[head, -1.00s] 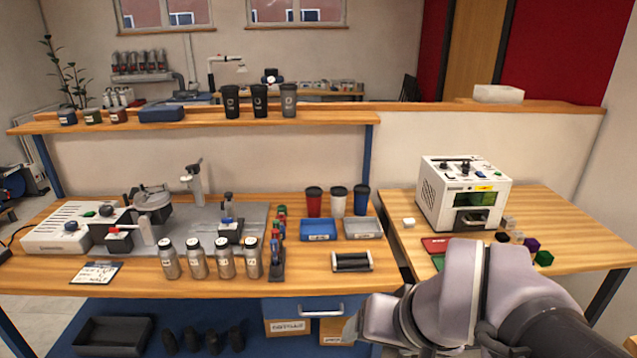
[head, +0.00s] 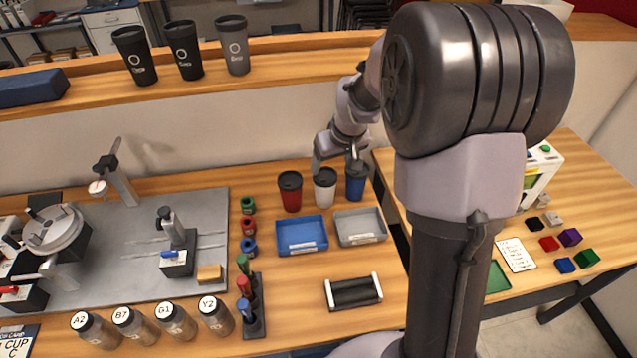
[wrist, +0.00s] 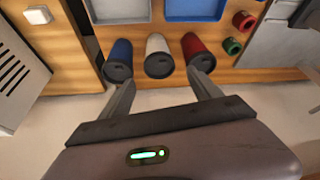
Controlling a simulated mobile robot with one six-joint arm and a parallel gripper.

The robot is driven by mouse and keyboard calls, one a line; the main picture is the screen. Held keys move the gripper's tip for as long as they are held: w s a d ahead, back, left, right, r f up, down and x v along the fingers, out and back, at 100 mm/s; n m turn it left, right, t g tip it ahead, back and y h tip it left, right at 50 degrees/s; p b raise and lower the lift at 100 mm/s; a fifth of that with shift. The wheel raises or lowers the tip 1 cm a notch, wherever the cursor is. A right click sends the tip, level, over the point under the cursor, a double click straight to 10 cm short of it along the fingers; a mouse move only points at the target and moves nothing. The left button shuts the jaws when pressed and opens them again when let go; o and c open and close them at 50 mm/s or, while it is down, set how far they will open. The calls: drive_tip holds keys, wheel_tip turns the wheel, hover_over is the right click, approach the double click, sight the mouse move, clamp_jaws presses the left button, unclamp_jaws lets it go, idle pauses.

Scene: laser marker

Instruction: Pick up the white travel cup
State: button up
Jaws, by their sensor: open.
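The white travel cup (head: 325,188) has a dark lid and stands upright on the wooden bench, between a red cup (head: 290,191) on its left and a blue cup (head: 356,181) on its right. In the wrist view the white cup (wrist: 158,55) lies just beyond and between the two open fingers of my gripper (wrist: 162,88). In that view the blue cup (wrist: 118,60) is on its left and the red cup (wrist: 198,52) on its right, each close to a fingertip. In the head view my gripper is behind the cups and partly hidden.
A blue tray (head: 301,235) and a grey tray (head: 360,227) lie in front of the cups. A black roller holder (head: 353,292) sits nearer. Three dark cups, one of them the grey cup (head: 233,45), stand on the raised shelf (head: 100,92) behind.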

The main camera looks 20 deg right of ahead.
sight(325, 175)
drive_tip(key=b+x, duration=0.2)
drive_tip(key=x, duration=0.3)
drive_tip(key=w+b+x, duration=0.1)
drive_tip(key=b+x, duration=0.1)
drive_tip(key=x, duration=0.4)
drive_tip(key=shift+w+d, duration=0.1)
drive_tip(key=shift+d, duration=0.05)
drive_tip(key=shift+c, duration=0.4)
drive_tip(key=c, duration=0.5)
